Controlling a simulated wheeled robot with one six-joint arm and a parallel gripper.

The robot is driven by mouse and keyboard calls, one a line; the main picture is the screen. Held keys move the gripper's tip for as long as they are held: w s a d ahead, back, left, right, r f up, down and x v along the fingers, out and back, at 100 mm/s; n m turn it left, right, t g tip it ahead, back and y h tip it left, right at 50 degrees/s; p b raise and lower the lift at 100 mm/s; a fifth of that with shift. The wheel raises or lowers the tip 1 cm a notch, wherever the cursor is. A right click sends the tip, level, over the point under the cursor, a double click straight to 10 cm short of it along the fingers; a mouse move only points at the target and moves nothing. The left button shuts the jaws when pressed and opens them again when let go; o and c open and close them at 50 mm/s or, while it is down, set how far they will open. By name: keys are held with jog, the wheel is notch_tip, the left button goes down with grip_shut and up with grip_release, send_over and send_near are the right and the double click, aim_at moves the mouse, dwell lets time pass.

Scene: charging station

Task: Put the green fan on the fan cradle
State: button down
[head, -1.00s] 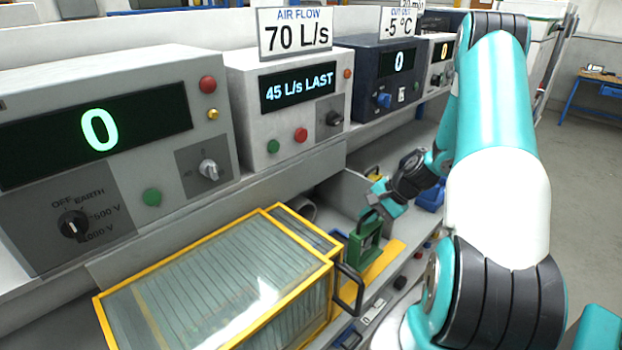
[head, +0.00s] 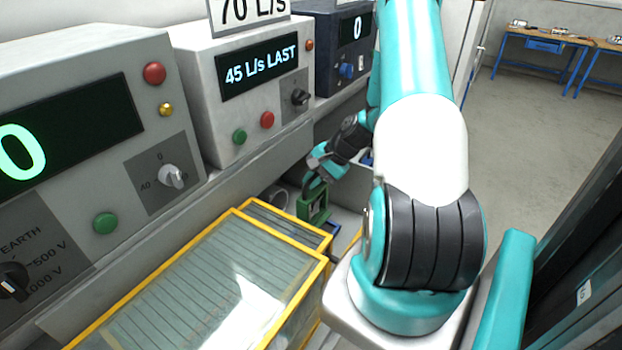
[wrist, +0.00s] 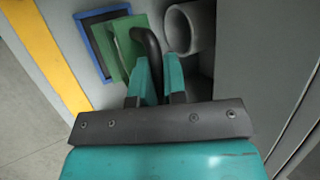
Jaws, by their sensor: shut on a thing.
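The green fan (head: 314,209) is a small upright green frame with a dark handle, just beyond the yellow-edged case in the head view. My gripper (head: 317,181) is above it, shut on its handle. In the wrist view the green fan (wrist: 121,48) shows beyond my gripper (wrist: 158,78), with the black handle between the teal fingers. A blue-rimmed square (wrist: 83,38), probably the fan cradle, lies behind and left of the fan in the wrist view. The fan partly covers it, and I cannot tell whether they touch.
A grey pipe (wrist: 190,27) opens beside the fan; it also shows in the head view (head: 272,198). The yellow-edged clear case (head: 200,285) fills the near bench. Instrument boxes (head: 245,85) stand along the back. A yellow strip (wrist: 45,50) runs along one side.

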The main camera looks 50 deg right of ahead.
aim_at(312, 198)
jog(key=shift+f+b, duration=2.3)
jog(key=shift+f, duration=1)
jog(key=c, duration=1.1)
grip_release()
jog(key=b+v, duration=0.3)
jog(key=v, duration=1.4)
jog(key=shift+r, duration=0.2)
